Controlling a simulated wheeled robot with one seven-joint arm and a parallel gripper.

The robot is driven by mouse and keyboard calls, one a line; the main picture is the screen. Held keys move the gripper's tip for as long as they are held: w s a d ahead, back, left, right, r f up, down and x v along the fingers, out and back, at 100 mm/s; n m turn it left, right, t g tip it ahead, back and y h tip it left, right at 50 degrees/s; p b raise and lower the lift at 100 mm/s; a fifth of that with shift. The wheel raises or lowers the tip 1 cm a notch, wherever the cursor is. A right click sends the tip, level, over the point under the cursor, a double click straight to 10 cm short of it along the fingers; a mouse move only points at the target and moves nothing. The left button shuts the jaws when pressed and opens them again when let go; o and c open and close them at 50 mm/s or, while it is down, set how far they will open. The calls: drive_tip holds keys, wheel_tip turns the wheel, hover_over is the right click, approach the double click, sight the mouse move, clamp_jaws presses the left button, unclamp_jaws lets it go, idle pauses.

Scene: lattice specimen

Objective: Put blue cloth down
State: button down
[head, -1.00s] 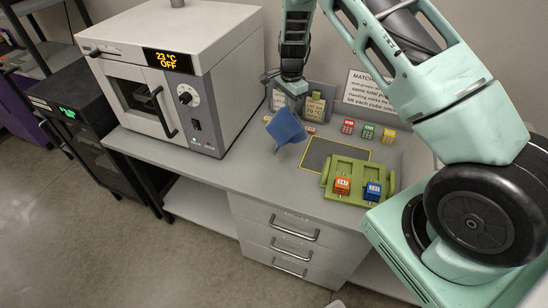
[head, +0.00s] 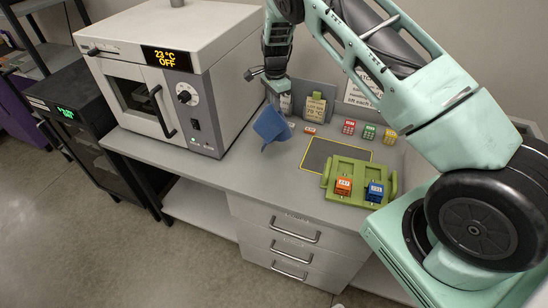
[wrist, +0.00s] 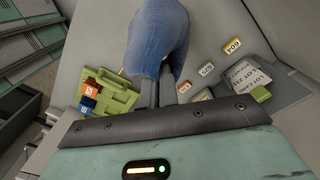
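The blue cloth (head: 270,125) hangs below my gripper (head: 275,98) in the head view, above the grey bench between the oven and the green tray. In the wrist view the cloth (wrist: 157,38) is bunched between the fingers of my gripper (wrist: 168,85), which is shut on it. The cloth hides part of the fingertips and of the bench beyond. In the head view I cannot tell whether its lower corner touches the bench.
The oven (head: 165,75) stands left of the cloth. A green tray (head: 350,197) holds an orange cube (head: 343,187) and a blue cube (head: 374,192). A dark mat (head: 330,153) outlined in yellow lies behind it. Several small colored blocks and a tagged stand (head: 315,107) are at the back.

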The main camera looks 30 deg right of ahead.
drive_tip(key=w+d+m, duration=0.5)
drive_tip(key=d+m, duration=0.8)
drive_tip(key=m, duration=0.2)
drive_tip(key=shift+m, duration=0.3)
drive_tip(key=s+a+f, duration=0.3)
drive_tip(key=a+f, duration=0.4)
drive_tip(key=s+a+f, duration=0.3)
drive_tip(key=a+f, duration=0.4)
drive_tip(key=a, duration=0.1)
drive_tip(key=s+a+f, duration=0.3)
drive_tip(key=a+f, duration=0.4)
drive_tip(key=a, duration=0.1)
drive_tip(key=shift+a+f, duration=0.1)
drive_tip(key=shift+f, duration=0.05)
drive_tip(key=shift+s, duration=0.1)
drive_tip(key=c, duration=1.2)
unclamp_jaws()
